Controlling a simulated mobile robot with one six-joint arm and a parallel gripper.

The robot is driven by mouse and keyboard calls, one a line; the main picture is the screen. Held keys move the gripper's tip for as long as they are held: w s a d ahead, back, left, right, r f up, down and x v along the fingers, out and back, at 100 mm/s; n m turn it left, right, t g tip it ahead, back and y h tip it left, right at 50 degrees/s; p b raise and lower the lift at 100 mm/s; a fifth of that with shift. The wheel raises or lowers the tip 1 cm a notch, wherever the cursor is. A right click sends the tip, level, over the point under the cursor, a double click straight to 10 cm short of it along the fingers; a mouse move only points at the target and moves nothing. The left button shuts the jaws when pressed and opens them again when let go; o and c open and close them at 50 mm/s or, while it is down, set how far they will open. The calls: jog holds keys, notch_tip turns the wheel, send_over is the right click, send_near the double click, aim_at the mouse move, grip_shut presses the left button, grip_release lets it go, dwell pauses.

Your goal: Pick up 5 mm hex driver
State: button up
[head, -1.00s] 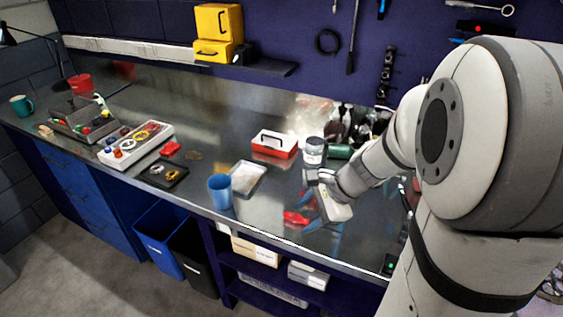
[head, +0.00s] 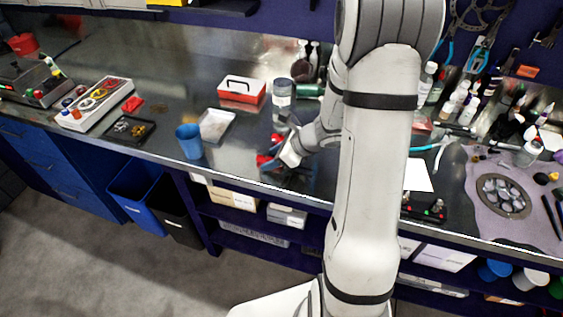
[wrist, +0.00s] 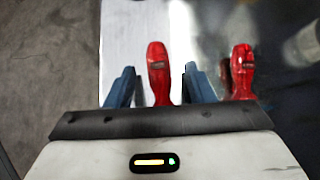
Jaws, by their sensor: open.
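Two red-handled tools, likely hex drivers, are near my gripper; no size marking is readable. In the wrist view one red handle (wrist: 157,68) lies between the two blue fingers of my gripper (wrist: 160,86), with a visible gap on each side. The other red handle (wrist: 242,68) is just outside the right finger. In the head view my gripper (head: 273,160) is low over the bench near its front edge, with red (head: 263,160) showing beside the fingers. My gripper is open. The tool shafts are not clearly visible.
A blue cup (head: 189,142), a light tray (head: 215,124), a red-and-white box (head: 241,91) and a grey jar (head: 281,95) stand around my gripper. A mat (head: 480,205) with a chainring lies at right. The bench front edge is close, with floor beyond.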

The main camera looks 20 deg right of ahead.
jog(key=shift+w+a+f, duration=0.1)
jog(key=shift+f, duration=0.05)
jog(key=shift+c, duration=0.4)
grip_shut()
